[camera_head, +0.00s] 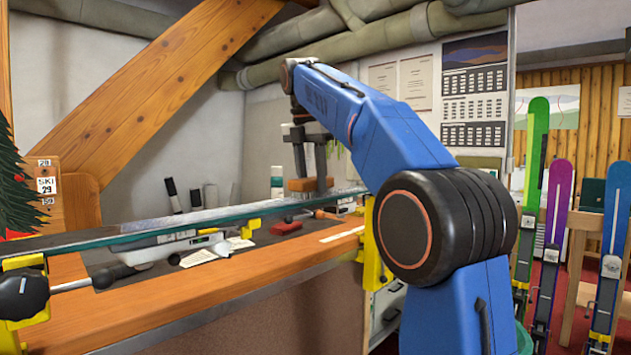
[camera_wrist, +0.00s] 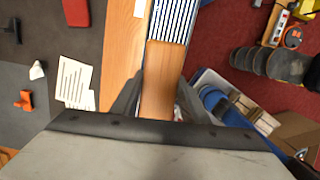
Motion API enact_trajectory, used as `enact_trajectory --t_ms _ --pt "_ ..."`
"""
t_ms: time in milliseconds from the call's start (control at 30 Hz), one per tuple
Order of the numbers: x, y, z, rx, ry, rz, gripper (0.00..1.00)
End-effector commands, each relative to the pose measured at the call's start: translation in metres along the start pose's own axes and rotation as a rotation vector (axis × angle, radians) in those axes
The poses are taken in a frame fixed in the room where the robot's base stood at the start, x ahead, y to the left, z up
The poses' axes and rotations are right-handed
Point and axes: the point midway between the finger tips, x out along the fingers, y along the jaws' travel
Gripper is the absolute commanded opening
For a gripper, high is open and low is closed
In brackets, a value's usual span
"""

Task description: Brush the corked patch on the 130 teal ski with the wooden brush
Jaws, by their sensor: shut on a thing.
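The wooden brush (camera_head: 303,185) is a tan block with pale bristles underneath, held in my gripper (camera_head: 311,178). The teal ski (camera_head: 130,235) lies lengthwise along the bench, its pale base facing up. The brush is over the right part of the ski, with its bristles at or very near the surface; exact contact is unclear. In the wrist view, the brush's wooden back (camera_wrist: 162,80) sits between my two fingers. A blue-and-white striped surface (camera_wrist: 175,18) extends beyond the brush, apparently the ski's base. The corked patch cannot be told apart.
Yellow vises (camera_head: 375,245) stand at the ski's right end and at the left (camera_head: 22,290). A red block (camera_head: 286,226), paper sheets (camera_wrist: 72,80) and tools lie on the dark bench mat. Upright skis (camera_head: 537,150) stand at right. A wooden beam rises behind.

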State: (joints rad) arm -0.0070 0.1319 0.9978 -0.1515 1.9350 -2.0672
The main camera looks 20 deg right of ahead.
Motion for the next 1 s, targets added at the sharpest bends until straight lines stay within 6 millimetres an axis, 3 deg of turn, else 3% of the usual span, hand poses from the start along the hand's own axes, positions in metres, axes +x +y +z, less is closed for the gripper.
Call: enact_trajectory --t_ms 1000 --pt "-0.007 0.003 -0.049 -0.002 0.000 0.000 0.22"
